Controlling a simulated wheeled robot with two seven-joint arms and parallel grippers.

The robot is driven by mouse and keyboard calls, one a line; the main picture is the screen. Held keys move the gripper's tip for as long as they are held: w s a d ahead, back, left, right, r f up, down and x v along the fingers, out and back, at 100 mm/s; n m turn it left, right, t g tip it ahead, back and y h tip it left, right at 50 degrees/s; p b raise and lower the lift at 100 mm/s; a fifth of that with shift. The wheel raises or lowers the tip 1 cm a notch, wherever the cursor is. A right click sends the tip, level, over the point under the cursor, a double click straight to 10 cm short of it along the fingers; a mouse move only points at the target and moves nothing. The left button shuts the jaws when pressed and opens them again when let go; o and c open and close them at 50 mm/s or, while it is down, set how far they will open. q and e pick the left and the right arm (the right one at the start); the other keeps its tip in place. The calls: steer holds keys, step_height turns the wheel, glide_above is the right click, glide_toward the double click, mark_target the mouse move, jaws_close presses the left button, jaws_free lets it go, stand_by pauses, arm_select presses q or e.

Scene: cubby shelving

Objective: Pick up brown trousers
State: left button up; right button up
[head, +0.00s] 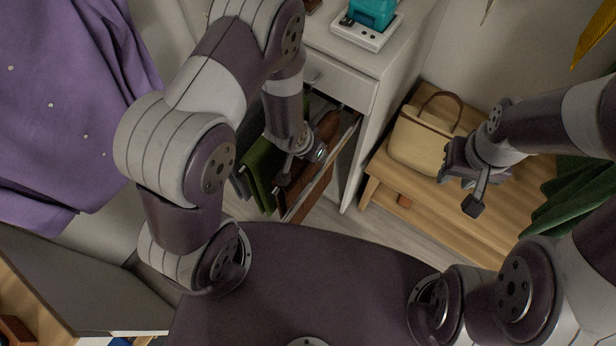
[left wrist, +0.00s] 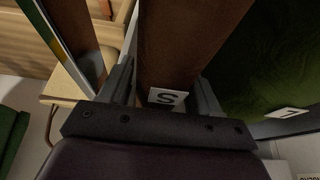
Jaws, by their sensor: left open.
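The brown trousers (head: 327,124) hang folded on a pull-out rack below the white cabinet's drawer. In the left wrist view the brown cloth (left wrist: 190,45) with a white "S" tag runs between the two fingers of my left gripper (left wrist: 163,90). That gripper is open, with a finger on each side of the cloth; whether either finger touches it I cannot tell. In the head view my left gripper (head: 303,155) is over the rack and partly hides the trousers. My right gripper (head: 466,182) appears open and empty, beside the beige handbag.
Green trousers (head: 262,165) with an "L" tag (left wrist: 288,113) hang close beside the brown ones. A beige handbag (head: 415,140) sits on a wooden bench (head: 400,190) at right. Purple cloth (head: 70,100) hangs at left.

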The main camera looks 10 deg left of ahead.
arm_select(q)
steer(key=shift+f, duration=0.15)
jaws_close()
stand_by(0.4)
